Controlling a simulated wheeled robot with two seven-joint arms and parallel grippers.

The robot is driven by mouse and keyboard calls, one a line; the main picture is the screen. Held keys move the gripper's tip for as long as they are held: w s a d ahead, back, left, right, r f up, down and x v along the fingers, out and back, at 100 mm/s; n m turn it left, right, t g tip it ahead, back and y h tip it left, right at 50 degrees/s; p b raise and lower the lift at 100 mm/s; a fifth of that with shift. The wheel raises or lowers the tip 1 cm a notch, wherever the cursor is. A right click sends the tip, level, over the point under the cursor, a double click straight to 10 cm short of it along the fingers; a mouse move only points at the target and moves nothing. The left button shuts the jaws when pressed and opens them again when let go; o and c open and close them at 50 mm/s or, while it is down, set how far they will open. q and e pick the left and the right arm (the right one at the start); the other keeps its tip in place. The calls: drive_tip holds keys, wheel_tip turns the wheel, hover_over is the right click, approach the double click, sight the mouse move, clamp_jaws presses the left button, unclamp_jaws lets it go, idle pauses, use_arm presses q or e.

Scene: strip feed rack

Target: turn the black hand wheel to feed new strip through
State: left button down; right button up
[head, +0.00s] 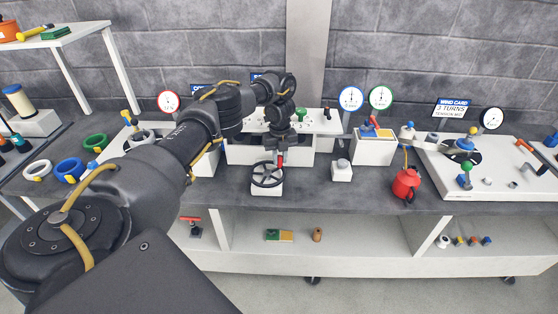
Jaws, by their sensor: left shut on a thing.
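The black hand wheel (267,181) is spoked and sits on a small white block at the front of the bench, in the middle of the view. My left arm reaches over the bench from the lower left. My left gripper (280,152) points down at the wheel's far right rim and is shut on a small red part there, which looks like the wheel's handle. The fingers are small in the picture and hide part of it. The strip cannot be made out clearly behind my arm. My right gripper is not in view.
A white block (342,171) and a red oil can (406,183) stand right of the wheel. Dial gauges (351,98) stand behind. Coloured rings (70,168) lie at the left. A white board (496,186) with parts fills the right. Bench between block and can is clear.

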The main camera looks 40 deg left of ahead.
use_arm(q)
drive_tip(key=shift+w+a+n, duration=0.1)
drive_tip(key=shift+a+n, duration=0.35)
drive_tip(key=shift+n, duration=0.35)
drive_tip(key=c, duration=1.3)
unclamp_jaws()
drive_tip(key=shift+a, duration=0.1)
drive_tip(key=shift+r, duration=0.5)
wheel_tip(320, 180, up, 9)
drive_tip(key=p, duration=0.3)
drive_tip(key=shift+f, duration=0.15)
drive_tip(key=shift+r, duration=0.55)
